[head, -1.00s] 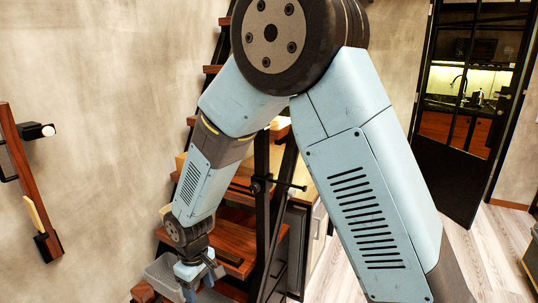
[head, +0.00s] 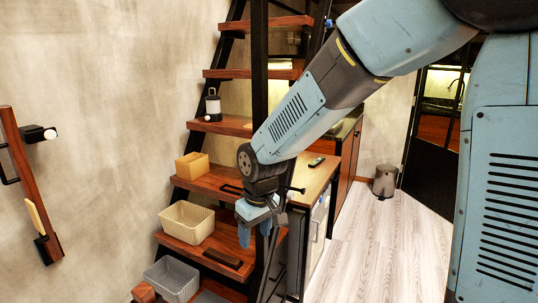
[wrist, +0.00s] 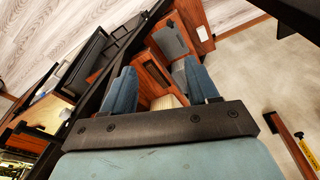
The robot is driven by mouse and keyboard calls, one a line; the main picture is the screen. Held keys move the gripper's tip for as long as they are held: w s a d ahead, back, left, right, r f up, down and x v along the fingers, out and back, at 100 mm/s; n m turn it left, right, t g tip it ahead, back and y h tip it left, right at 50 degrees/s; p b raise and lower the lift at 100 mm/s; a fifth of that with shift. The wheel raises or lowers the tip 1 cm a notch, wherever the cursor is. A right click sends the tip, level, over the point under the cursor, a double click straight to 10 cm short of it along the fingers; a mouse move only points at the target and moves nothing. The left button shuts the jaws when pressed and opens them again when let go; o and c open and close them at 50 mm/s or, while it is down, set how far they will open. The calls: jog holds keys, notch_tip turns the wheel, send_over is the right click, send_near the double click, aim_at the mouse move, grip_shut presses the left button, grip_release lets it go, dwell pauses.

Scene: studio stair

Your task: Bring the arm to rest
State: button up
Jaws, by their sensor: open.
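My gripper (head: 258,232) hangs at the end of my bent blue-grey arm in the head view, pointing down in front of the stair's right rail. In the wrist view its two blue fingers (wrist: 162,92) stand well apart with nothing between them. The wooden stair (head: 225,182) with black rails rises behind it. In the head view the fingers overlap the rail and the lower steps; whether they touch anything cannot be told.
On the steps are a cream basket (head: 187,222), a grey basket (head: 172,279), a yellow box (head: 192,166) and a lantern (head: 213,105). A cabinet (head: 318,180) stands right of the stair. A bin (head: 385,181) stands by the door. The pale floor (head: 375,250) is clear.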

jog(key=s+d+r+m+t, duration=0.1)
jog(key=d+r+m, duration=0.1)
jog(key=d+r, duration=0.4)
jog(key=s+d+r+m+t, duration=0.15)
jog(key=d+r, duration=0.25)
jog(key=d, duration=0.5)
jog(key=s+d+r+m+t+h, duration=0.1)
jog(key=s+d+r+m, duration=0.4)
jog(key=s+d, duration=0.6)
jog(key=shift+s+d+r+t, duration=0.15)
jog(key=shift+d+r+t, duration=0.15)
jog(key=shift+d, duration=0.2)
